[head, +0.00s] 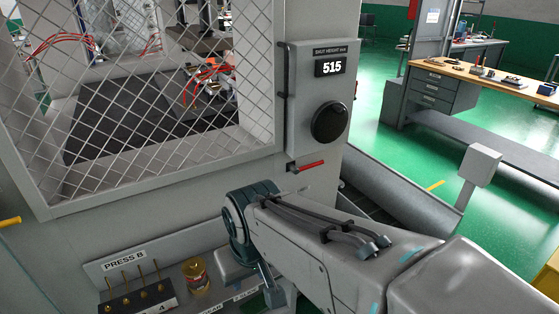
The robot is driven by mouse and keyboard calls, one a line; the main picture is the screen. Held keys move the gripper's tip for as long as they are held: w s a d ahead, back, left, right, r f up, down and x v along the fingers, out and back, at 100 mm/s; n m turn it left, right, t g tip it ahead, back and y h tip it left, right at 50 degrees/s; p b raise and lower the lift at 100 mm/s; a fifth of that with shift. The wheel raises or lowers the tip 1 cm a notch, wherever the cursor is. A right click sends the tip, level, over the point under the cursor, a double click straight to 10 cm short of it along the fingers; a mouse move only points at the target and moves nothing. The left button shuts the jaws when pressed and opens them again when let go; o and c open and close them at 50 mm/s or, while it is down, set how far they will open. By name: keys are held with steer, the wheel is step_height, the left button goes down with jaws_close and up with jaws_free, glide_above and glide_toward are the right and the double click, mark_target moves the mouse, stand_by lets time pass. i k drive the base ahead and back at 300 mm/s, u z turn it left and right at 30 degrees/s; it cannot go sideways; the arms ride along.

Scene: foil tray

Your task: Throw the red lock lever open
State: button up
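The red lock lever (310,166) is a short red bar on the grey press column. It lies nearly level, just below the panel with the black dial (329,122) and the "515" display (331,68). A small dark pivot sits at its left end. My arm reaches in from the lower right, with its bent joint below and left of the lever. The arm is apart from the lever in the picture.
A wire mesh guard (150,100) fills the left. Below it are a "PRESS B" panel (125,262), a block with several upright pins (136,297) and a yellowish jar (196,275). A grey post box (479,165) stands right. Green floor lies open beyond.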

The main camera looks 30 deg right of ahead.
mark_target(296, 170)
steer(key=k, duration=1.35)
steer(key=z, duration=0.4)
steer(key=i, duration=0.55)
steer(key=z, duration=0.85)
steer(key=i, duration=1.05)
steer(key=u, duration=0.1)
